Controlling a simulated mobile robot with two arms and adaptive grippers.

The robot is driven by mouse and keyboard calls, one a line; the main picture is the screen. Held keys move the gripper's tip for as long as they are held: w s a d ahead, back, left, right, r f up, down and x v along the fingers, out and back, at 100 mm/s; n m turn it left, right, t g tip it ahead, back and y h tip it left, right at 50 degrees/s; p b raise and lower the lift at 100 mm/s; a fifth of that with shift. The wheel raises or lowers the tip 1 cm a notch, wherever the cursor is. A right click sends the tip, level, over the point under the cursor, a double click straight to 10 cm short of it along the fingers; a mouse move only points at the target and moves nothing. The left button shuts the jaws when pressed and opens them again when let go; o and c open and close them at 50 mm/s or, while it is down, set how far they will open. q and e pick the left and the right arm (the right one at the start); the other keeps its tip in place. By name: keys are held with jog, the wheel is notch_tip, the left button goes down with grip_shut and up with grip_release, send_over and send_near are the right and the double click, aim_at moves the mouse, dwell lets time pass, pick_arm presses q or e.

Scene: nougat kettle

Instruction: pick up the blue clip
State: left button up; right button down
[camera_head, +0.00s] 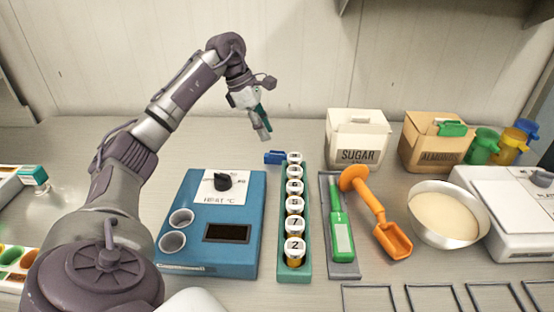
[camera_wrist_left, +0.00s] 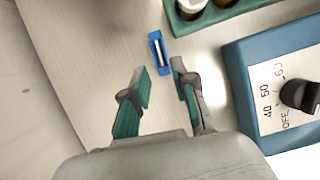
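The blue clip (camera_head: 274,157) lies on the table just left of the far end of the green vial rack. In the left wrist view the blue clip (camera_wrist_left: 160,53) lies flat, ahead of my fingertips and roughly between their lines. My left gripper (camera_head: 264,134) hangs above the table, behind and a little left of the clip. In the left wrist view the left gripper (camera_wrist_left: 162,80) has its two green-padded fingers apart, with nothing between them. It does not touch the clip. My right gripper is not in view.
The green rack (camera_head: 281,262) of numbered vials stands close to the clip's right. A blue heater box (camera_head: 255,195) with a black knob sits in front. A sugar box (camera_head: 358,138), an orange scoop (camera_head: 377,215) and a bowl (camera_head: 412,215) are to the right. The table behind the heater is clear.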

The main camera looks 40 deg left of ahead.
aim_at(277, 152)
pick_arm(q)
jog(key=x, duration=0.8)
jog(key=shift+f+p, duration=0.3)
jog(key=shift+p, duration=0.1)
jog(key=c, duration=0.5)
